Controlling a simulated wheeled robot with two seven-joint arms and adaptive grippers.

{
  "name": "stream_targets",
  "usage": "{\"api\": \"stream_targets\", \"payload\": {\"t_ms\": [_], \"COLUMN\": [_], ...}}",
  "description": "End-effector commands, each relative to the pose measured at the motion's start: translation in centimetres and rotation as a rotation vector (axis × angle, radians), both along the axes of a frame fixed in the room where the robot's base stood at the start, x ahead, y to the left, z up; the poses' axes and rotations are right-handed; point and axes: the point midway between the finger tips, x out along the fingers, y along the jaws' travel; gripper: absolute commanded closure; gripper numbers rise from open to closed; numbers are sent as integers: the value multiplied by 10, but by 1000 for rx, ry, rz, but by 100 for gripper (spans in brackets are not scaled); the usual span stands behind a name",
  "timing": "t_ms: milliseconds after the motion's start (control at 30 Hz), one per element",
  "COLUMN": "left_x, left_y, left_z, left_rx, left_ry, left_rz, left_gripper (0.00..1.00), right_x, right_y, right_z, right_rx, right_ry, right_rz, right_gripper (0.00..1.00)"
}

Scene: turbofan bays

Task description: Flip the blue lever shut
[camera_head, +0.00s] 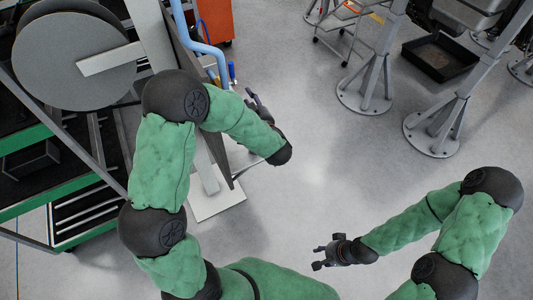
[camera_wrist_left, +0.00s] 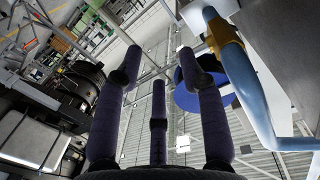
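A blue handle, which looks like the lever (camera_head: 232,71), stands beside a light blue pipe (camera_head: 200,48) in the head view. In the left wrist view a dark blue part (camera_wrist_left: 188,100) shows behind the right-hand finger, partly hidden by it. I cannot tell its full shape. My left gripper (camera_head: 254,98) is just right of and below the handle in the head view, apart from it. Its fingers (camera_wrist_left: 158,65) are spread and empty in the left wrist view. My right gripper (camera_head: 319,257) is low in the head view, fingers apart and empty, far from the lever.
The pipe (camera_wrist_left: 250,95) with its orange-yellow collar (camera_wrist_left: 223,35) runs close to the left gripper's right side. A grey stand with a round disc (camera_head: 70,60) is at upper left. Grey support legs (camera_head: 368,95) and a black tray (camera_head: 440,58) stand at upper right. The middle floor is clear.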

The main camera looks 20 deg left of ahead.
Motion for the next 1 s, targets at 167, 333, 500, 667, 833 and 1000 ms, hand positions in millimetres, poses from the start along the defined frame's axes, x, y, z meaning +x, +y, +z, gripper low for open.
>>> {"api": "stream_targets", "payload": {"t_ms": [167, 333, 500, 667, 833, 1000], "left_x": [6, 9, 11, 10, 8, 4], "left_y": [-8, -15, -24, -32, -41, -50], "left_z": [-31, -59, -87, -113, -140, -167], "left_rx": [-46, -91, -137, -182, -232, -282], "left_ry": [34, 69, 106, 142, 184, 227], "left_rz": [-61, -116, -167, -211, -257, -298], "left_gripper": [60, 60, 60, 60, 60, 60], "right_x": [0, 0, 0, 0, 0, 0], "right_y": [0, 0, 0, 0, 0, 0], "right_z": [-8, -13, -19, -24, -29, -35], "right_rx": [0, 0, 0, 0, 0, 0], "right_ry": [1, 0, 0, 0, 0, 0], "right_rz": [0, 0, 0, 0, 0, 0], "right_gripper": [60, 60, 60, 60, 60, 60]}}
